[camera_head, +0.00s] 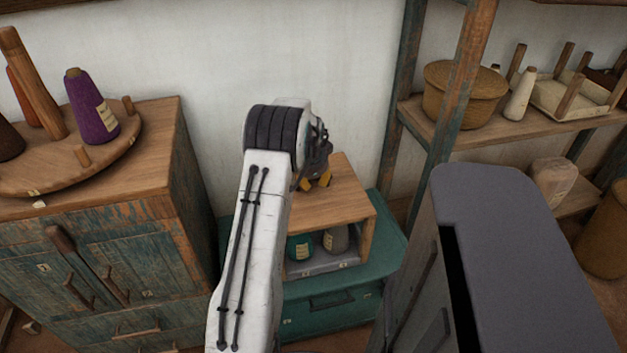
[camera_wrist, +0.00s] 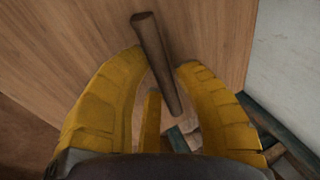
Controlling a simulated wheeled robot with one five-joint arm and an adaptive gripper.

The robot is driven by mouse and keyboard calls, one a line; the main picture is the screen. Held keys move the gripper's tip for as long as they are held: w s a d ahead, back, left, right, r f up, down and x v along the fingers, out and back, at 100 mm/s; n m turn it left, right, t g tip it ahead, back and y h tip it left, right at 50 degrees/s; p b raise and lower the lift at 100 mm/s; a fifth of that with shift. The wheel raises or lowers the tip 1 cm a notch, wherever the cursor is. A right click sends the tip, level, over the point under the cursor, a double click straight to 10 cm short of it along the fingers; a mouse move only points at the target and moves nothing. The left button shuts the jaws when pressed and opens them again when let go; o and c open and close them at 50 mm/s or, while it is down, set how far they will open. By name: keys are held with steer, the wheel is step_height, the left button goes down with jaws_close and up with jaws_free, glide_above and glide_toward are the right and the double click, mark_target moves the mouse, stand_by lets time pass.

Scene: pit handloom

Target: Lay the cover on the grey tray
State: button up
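A wooden box-like cover (camera_head: 352,192) with an open front is over the grey tray (camera_head: 325,268), which stands on a low green chest. Through the open front, a green cone (camera_head: 299,247) and a grey cone (camera_head: 336,239) show on the tray. I cannot tell whether the cover's lower edge rests on the tray. My gripper (camera_head: 316,183) is at the cover's top. In the wrist view its yellow fingers (camera_wrist: 160,62) are apart, on either side of a dark wooden bar handle (camera_wrist: 153,55) on the wooden board; a gap shows beside the right finger.
A cabinet (camera_head: 110,250) with a round wooden stand and a purple cone (camera_head: 92,108) stands at left. A shelf post (camera_head: 455,95) and a shelf (camera_head: 480,130) with a basket (camera_head: 465,93) stand at right. The wall is close behind the cover. The green chest (camera_head: 330,310) has little free top.

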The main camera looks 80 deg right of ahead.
steer(key=o, duration=0.4)
steer(key=shift+c, duration=0.2)
steer(key=shift+f, duration=0.1)
steer(key=v, duration=1.2)
